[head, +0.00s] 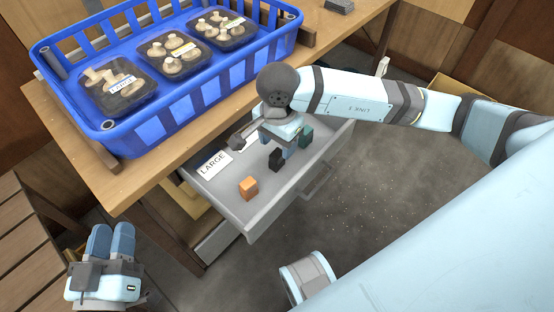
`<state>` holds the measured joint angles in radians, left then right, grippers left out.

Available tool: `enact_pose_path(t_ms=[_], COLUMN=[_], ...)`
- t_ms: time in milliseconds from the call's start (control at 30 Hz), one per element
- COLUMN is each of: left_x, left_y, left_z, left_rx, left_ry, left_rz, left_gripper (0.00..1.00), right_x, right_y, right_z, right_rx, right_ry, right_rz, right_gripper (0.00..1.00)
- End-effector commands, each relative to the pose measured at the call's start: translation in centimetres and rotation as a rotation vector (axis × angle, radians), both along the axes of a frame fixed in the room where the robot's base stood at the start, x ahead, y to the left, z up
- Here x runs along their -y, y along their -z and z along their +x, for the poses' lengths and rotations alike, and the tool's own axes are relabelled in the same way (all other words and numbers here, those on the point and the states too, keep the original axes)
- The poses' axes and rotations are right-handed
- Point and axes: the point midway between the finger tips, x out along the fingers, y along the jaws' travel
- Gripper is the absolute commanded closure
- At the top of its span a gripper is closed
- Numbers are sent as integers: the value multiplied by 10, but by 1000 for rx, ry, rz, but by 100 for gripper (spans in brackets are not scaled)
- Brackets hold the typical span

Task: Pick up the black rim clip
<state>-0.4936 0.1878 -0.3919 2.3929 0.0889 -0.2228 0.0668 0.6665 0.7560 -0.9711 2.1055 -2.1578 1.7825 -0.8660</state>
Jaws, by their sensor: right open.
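The black rim clip (276,160) appears to be the small black block in the open grey drawer (228,213). My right gripper (280,144) is open over the drawer with its fingers pointing down. Its blue fingertips are just behind the black clip in the picture, and nothing shows between them. I cannot tell how high they are above the drawer floor. My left gripper (110,241) is at the lower left, away from the drawer, its two blue fingers close together and empty.
The drawer also holds an orange block (248,188), a dark green block (306,137), a grey block (236,143) and a "LARGE" label (214,164). A blue crate (179,127) with three mushroom trays stands on the wooden table (120,190). Bare floor lies right of the drawer.

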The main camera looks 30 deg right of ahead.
Motion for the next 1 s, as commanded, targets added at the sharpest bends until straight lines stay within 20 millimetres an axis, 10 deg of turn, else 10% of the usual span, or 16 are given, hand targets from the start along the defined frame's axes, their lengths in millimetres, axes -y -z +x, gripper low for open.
enact_pose_path(t_ms=[800,1000], left_x=[8,8], left_y=[-16,-16], left_z=[-3,-3], left_rx=[84,83], left_ry=[37,37], left_rz=[-65,-65], left_gripper=[66,66], right_x=[-3,-3], right_y=[61,61], right_z=[-2,-2], right_rx=[1,1], right_ry=[0,0], right_rz=[1,1], right_gripper=[45,91])
